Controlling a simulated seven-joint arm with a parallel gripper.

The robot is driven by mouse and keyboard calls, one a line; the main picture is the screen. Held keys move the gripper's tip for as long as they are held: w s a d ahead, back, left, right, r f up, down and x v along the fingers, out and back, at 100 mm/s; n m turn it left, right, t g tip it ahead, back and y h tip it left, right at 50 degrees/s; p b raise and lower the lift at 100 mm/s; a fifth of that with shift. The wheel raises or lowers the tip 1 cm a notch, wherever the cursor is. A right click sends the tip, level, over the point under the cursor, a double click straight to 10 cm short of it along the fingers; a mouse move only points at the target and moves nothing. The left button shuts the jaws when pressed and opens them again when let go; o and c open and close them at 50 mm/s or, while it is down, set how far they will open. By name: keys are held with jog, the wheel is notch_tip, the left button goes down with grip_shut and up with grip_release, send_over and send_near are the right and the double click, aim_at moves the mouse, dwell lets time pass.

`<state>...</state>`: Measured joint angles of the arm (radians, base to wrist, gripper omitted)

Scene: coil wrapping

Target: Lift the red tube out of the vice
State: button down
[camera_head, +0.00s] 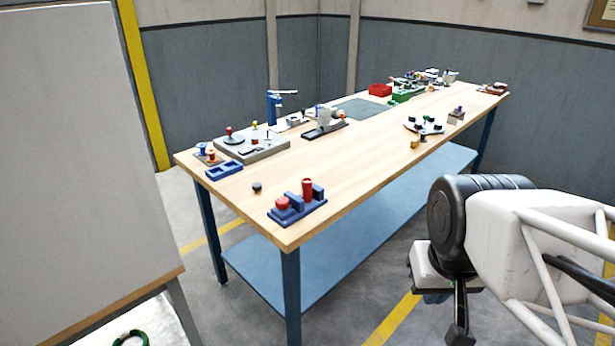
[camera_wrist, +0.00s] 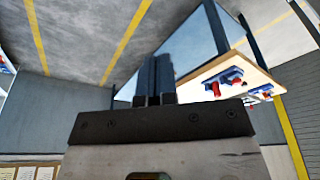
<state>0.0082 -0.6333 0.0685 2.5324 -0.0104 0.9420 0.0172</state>
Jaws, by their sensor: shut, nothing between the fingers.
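The red tube (camera_head: 307,190) stands upright in the blue vice (camera_head: 285,216) at the near corner of the table. A round red knob (camera_head: 282,203) sits on the vice's left side. In the wrist view, which appears upside down, the vice (camera_wrist: 222,78) shows small at the right, with the red tube (camera_wrist: 216,89) pointing down from it. My gripper (camera_wrist: 155,62) is shut and empty, its two fingers together. It is off the table, well away from the vice, to the right in the head view.
The wooden table (camera_head: 365,150) has a small black knob (camera_head: 257,187) and a blue tray (camera_head: 224,170) behind the vice. A grey board (camera_head: 251,148) with small parts is farther back. The table's near right part is clear. A white panel (camera_head: 75,150) stands at left.

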dwell(0.3)
jog(key=c, duration=0.6)
grip_release()
jog(key=shift+o, duration=0.2)
jog(key=w+a+r+n, duration=0.1)
jog(key=w+r+n, duration=0.1)
jog(key=w, duration=0.5)
jog(key=w+a+r+n, duration=0.1)
jog(key=w+a+r, duration=0.1)
jog(key=w, duration=0.5)
jog(key=n+g, duration=0.3)
jog(key=n, duration=0.8)
send_over(306, 184)
jog(key=w, duration=0.1)
notch_tip(306, 184, down, 12)
jog(key=shift+w+f, duration=0.1)
jog(key=shift+f, duration=0.1)
jog(key=shift+w+a+f, duration=0.2)
jog(key=shift+w+f, duration=0.1)
